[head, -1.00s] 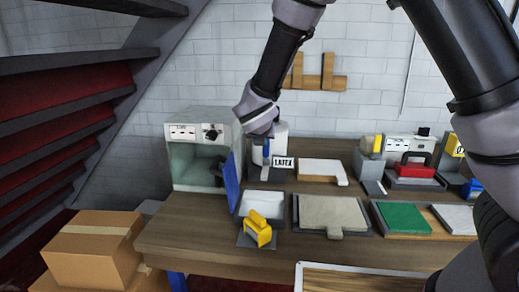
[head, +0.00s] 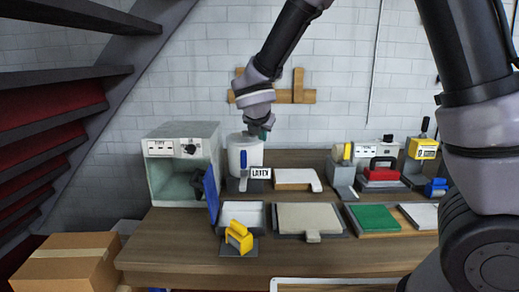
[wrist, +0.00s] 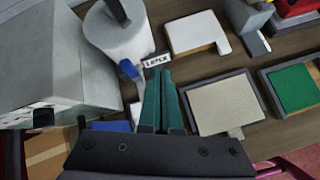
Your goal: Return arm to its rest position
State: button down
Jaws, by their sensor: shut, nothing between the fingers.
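My gripper (head: 264,133) is shut and empty, its dark teal fingers (wrist: 161,98) together in the wrist view. In the head view it hangs in the air around the top of the white latex pot (head: 236,153), pointing down. I cannot tell whether it is in front of the pot or above it. The pot stands on the bench behind a LATEX label (head: 260,173), and a blue-handled tool (head: 243,162) stands at its front. The pot also shows in the wrist view (wrist: 115,38), left of the fingers.
A grey oven-like box (head: 156,180) with its blue door (head: 211,192) open stands left on the bench (head: 170,240). A yellow tool (head: 239,236), a beige pad (head: 309,217) and a green pad (head: 374,217) lie in front. A red-topped device (head: 381,174) stands right. Cardboard boxes (head: 65,265) are on the left.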

jog(key=s+d+r+m+g+h, duration=0.1)
jog(key=s+d+r+m, duration=0.3)
jog(key=d+m, duration=0.6)
jog(key=s+d+r+m+g, duration=0.2)
jog(key=d+r+m, duration=0.4)
jog(key=d, duration=0.6)
jog(key=s+d+r+m+y, duration=0.2)
jog(key=s+m, duration=0.6)
jog(key=m, duration=0.2)
jog(key=s+d+r+m+y, duration=0.1)
jog(key=s+d+r+m, duration=0.2)
jog(key=s+m, duration=0.5)
jog(key=shift+d+m+t+y, duration=0.35)
jog(key=shift+m+t+y, duration=0.05)
jog(key=shift+m, duration=0.5)
jog(key=shift+s+a, duration=0.1)
